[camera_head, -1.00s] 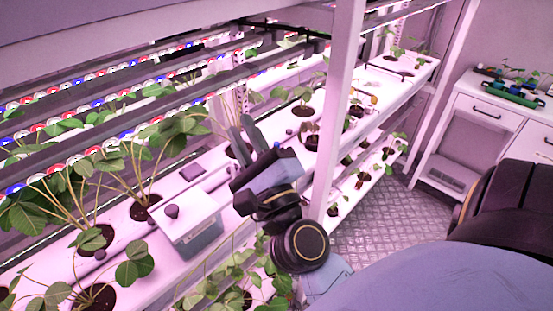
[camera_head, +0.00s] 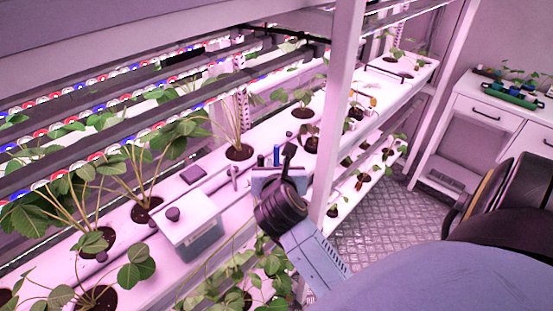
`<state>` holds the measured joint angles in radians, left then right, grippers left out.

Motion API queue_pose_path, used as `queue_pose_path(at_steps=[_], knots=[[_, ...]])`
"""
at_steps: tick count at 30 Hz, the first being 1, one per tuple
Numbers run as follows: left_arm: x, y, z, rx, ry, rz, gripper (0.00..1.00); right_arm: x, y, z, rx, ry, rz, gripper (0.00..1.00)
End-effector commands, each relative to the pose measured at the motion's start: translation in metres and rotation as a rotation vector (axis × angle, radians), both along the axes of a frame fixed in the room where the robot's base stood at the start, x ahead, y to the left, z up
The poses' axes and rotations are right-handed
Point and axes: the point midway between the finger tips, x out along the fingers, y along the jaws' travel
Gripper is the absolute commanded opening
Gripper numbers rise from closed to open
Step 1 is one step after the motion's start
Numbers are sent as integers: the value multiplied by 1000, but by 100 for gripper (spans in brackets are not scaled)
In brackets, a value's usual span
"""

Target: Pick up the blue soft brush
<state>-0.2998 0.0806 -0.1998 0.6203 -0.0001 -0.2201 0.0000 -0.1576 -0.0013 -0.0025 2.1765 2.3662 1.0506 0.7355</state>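A small upright blue piece (camera_head: 276,155), which may be part of the blue soft brush, shows just above my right gripper, over the white shelf. The rest of it is hidden behind the gripper. My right gripper (camera_head: 275,163) is at the shelf's front edge, seen mostly from behind with its dark wrist toward the camera. A short grey piece and a dark piece stand on either side of the blue piece. The fingers are too hidden to tell whether they are open or whether they touch it. My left gripper is not in view.
A white-lidded box (camera_head: 190,222) with a dark knob stands left of the gripper. Potted plants (camera_head: 240,152) line the white shelf (camera_head: 215,205). A white rack post (camera_head: 338,110) rises just right of the gripper. A white cabinet (camera_head: 490,115) stands at the right.

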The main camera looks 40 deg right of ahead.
Motion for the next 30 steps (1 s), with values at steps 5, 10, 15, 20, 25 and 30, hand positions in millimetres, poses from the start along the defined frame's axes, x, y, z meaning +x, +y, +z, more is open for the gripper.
queue_pose_path(at_steps=[5, 10, 15, 20, 25, 30], knots=[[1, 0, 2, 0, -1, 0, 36, 9, -7, -4, -1, 0, 0, 22], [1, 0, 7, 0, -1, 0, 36, 24, -19, -10, -3, 1, -1, 22], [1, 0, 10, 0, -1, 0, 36, 40, -32, -18, -2, 1, 0, 22], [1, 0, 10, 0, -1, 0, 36, 45, -36, -22, -2, 0, 2, 22], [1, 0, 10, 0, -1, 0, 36, 45, -36, -22, -1, 0, 1, 22], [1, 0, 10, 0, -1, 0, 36, 45, -36, -22, -1, 0, 1, 1]])
